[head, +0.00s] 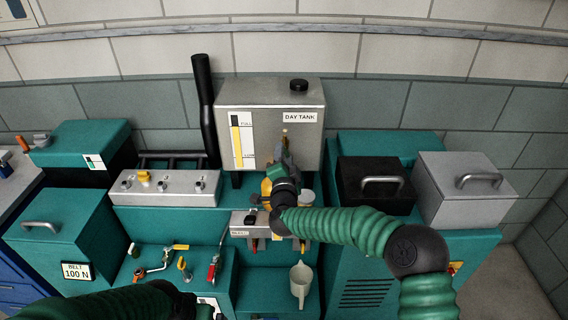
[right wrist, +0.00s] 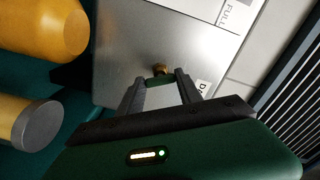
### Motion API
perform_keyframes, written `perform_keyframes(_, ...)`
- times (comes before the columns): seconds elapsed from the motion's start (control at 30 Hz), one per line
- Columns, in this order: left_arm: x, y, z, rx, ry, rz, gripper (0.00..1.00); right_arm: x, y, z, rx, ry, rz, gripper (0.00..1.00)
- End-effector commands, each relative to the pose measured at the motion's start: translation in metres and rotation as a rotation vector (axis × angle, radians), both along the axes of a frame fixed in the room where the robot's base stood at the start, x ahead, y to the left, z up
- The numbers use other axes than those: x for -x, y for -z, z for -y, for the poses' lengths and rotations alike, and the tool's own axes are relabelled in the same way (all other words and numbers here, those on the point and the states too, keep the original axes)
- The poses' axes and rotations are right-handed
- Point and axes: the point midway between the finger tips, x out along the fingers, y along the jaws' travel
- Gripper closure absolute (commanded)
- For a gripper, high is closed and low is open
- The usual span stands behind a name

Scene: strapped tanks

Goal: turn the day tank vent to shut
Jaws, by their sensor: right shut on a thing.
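The day tank (head: 262,108) is a grey metal box labelled DAY TANK, with a yellow FULL-to-LOW gauge. Its vent (head: 285,132), a small brass fitting, is on the tank front below the label. In the right wrist view the vent (right wrist: 160,69) shows at my fingertips. My right gripper (head: 284,148) is shut on the vent; its fingers (right wrist: 160,78) stand either side of a small green part there. The vent's exact angle is hard to tell. My left arm comes in at the lower left; its gripper (head: 205,306) is mostly cut off by the bottom edge.
Yellow cylinders (right wrist: 35,25) lie close beside my right gripper in the wrist view. A black pipe (head: 204,110) stands left of the tank. A black box (head: 375,185) and a grey box (head: 465,190), both with handles, stand to the right.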

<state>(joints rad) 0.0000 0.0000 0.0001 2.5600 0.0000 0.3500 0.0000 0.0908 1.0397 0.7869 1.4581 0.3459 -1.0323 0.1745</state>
Motion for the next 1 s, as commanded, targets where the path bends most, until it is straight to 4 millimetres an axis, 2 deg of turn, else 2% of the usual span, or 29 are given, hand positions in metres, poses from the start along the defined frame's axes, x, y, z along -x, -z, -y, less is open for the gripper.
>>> perform_keyframes(0.03,0.0,0.011,0.0,0.0,0.0,0.0,0.0,0.0,0.007,0.001,-0.043,0.001,-0.002,0.99)
perform_keyframes(0.1,0.0,0.018,0.0,0.0,0.0,0.0,0.0,0.0,0.007,0.001,-0.108,0.002,-0.002,0.99)
perform_keyframes(0.5,0.0,0.048,0.0,0.0,0.0,0.0,0.0,0.0,0.007,0.001,-0.412,0.002,-0.004,0.99)
perform_keyframes(1.0,0.0,0.058,0.0,0.0,0.0,0.0,0.0,0.0,0.006,0.001,-0.537,0.003,-0.01,0.99)
